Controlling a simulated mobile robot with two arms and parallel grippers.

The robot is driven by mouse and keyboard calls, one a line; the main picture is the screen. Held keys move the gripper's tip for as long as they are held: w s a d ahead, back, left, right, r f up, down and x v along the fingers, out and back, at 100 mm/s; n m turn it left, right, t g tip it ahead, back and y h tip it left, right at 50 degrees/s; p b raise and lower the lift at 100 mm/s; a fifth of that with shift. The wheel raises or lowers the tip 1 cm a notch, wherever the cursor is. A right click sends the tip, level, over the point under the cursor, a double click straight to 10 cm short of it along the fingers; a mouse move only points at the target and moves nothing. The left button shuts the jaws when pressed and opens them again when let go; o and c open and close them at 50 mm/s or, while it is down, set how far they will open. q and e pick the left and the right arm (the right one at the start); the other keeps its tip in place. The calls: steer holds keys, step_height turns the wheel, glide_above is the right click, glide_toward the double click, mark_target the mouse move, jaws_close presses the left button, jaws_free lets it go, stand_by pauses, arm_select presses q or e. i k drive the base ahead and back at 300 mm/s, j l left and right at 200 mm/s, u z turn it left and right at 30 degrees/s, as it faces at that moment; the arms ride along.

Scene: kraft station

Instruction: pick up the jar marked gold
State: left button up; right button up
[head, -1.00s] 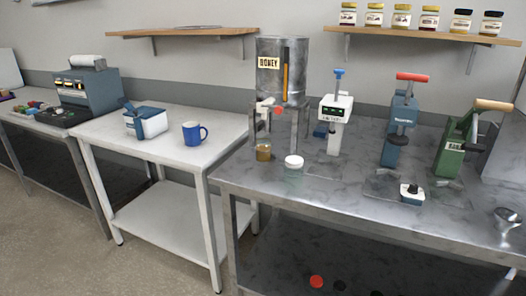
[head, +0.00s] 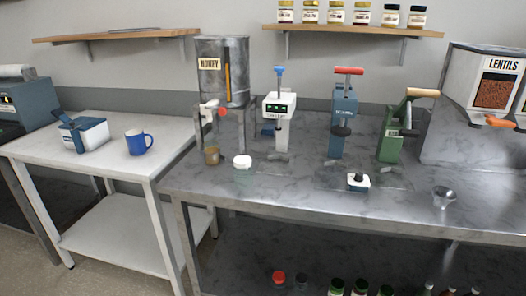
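Several labelled jars stand in a row on the right wall shelf, among them a left-end jar (head: 285,14), a jar with a yellowish lid (head: 310,14) and a dark-lidded jar (head: 417,18). Their label words are too small to read, so I cannot tell which is marked gold. Neither of my grippers is in view.
The metal table (head: 290,196) carries upright devices, a white-and-dark item (head: 358,181), a metal funnel (head: 444,196) and a lentils dispenser (head: 490,95). A white table (head: 105,165) at left holds a blue mug (head: 138,142). More lidded jars (head: 336,287) stand below. The metal table's front is mostly clear.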

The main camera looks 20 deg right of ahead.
mark_target(211, 149)
steer(key=i+j+z, duration=0.25)
steer(key=z, duration=0.2)
steer(key=i+j+z, duration=0.15)
steer(key=j+z, duration=0.15)
steer(key=z, duration=0.15)
steer(key=i+j+z, duration=0.15)
steer(key=j+z, duration=0.3)
steer(key=l, duration=0.1)
